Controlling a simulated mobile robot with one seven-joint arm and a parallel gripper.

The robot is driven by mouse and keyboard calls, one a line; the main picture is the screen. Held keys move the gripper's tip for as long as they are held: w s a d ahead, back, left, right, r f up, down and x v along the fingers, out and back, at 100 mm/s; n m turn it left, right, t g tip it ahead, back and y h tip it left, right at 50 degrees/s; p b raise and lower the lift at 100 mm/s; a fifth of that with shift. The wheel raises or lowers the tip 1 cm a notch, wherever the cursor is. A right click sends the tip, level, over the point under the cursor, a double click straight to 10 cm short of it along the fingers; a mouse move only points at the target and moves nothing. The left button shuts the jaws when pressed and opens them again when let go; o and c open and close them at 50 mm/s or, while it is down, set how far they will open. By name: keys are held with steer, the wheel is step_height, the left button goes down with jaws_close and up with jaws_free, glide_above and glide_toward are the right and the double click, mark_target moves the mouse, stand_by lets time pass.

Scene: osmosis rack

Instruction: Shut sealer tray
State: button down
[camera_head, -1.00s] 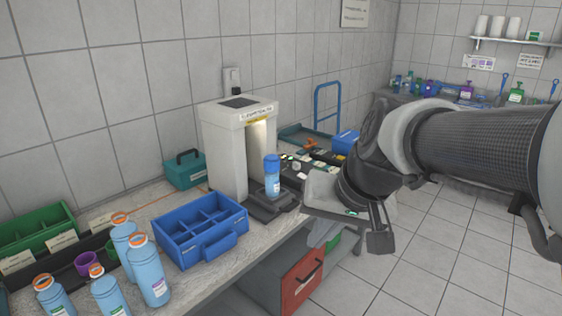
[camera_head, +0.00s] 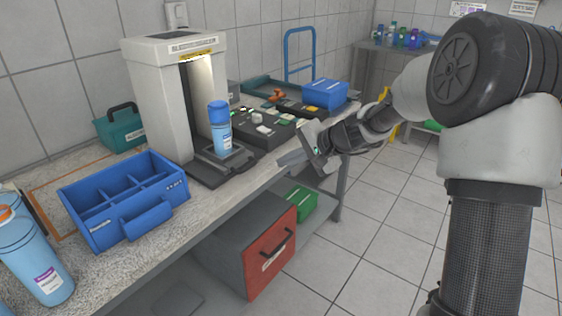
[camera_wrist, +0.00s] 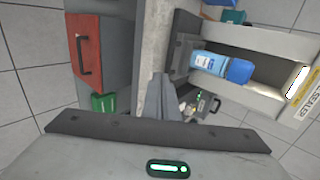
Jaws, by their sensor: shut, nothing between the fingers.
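The sealer (camera_head: 158,95) is a pale upright housing with a lit opening, standing on the bench; it also shows in the wrist view (camera_wrist: 262,40). Its dark sealer tray (camera_head: 205,178) sticks out at the front, and shows in the wrist view (camera_wrist: 182,55) too. A blue bottle (camera_head: 220,130) with a darker blue cap stands upright on the tray; the wrist view shows it sideways (camera_wrist: 218,66). My gripper (camera_head: 283,161) is shut and empty, to the right of the tray near the bench's front edge. In the wrist view its fingertips (camera_wrist: 163,78) appear apart from the tray.
A blue divided caddy (camera_head: 125,205) stands left of the tray. Dark trays of small parts (camera_head: 265,127) and a blue bin (camera_head: 325,93) lie behind my gripper. A red-fronted drawer (camera_head: 271,255) is under the bench. The floor to the right is open.

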steer(key=a+r+x, duration=0.1)
steer(key=x, duration=1.1)
steer(key=shift+w+r+b, duration=0.2)
steer(key=shift+w+b, duration=0.1)
steer(key=shift+b, duration=0.05)
